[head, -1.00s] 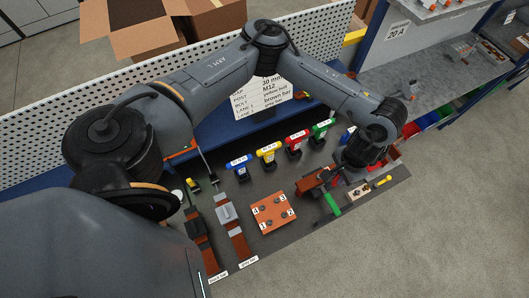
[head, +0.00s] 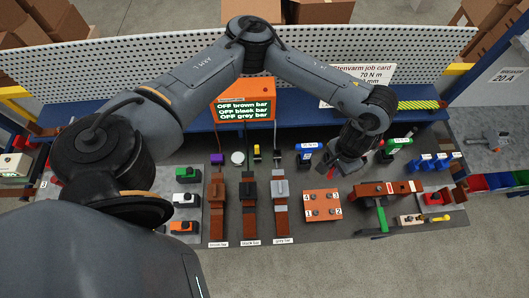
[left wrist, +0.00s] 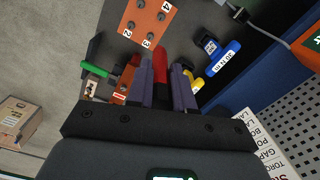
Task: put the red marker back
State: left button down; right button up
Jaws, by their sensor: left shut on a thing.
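A red, rod-like thing that I take to be the red marker (left wrist: 160,68) shows between the grey-violet fingers of my left gripper (left wrist: 163,90) in the left wrist view. The gripper is shut on it. In the head view my left gripper (head: 345,167) hangs over the bench, behind the orange numbered plate (head: 321,203) and right of the blue-handled tool (head: 306,147). My right gripper is not in view.
A green-handled tool (head: 398,142) stands right of my gripper. A yellow part (left wrist: 197,84) is close to the fingers. A brown bar with a green-handled clamp (head: 381,218) lies front right. Three bar stacks stand left of the plate, before an orange-framed screen (head: 244,108).

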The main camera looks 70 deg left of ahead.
pick_arm(q)
jog(key=s+a+f+n+b, duration=0.3)
jog(key=a+f+b, duration=0.15)
jog(key=a, duration=0.65)
jog(key=s+a+f+n+b, duration=0.3)
jog(key=a+f+b, duration=0.15)
jog(key=a, duration=0.75)
jog(key=f+b, duration=0.3)
jog(key=f, duration=0.3)
jog(key=a+f+b, duration=0.1)
jog(key=f+b, duration=0.2)
jog(key=f, duration=0.3)
jog(key=f+b, duration=0.3)
jog(key=f, duration=0.2)
jog(key=shift+s+a+f+b, duration=0.2)
jog(key=shift+f+b, duration=0.15)
jog(key=shift+f, duration=0.05)
jog(key=shift+f, duration=0.1)
jog(key=c, duration=1)
grip_release()
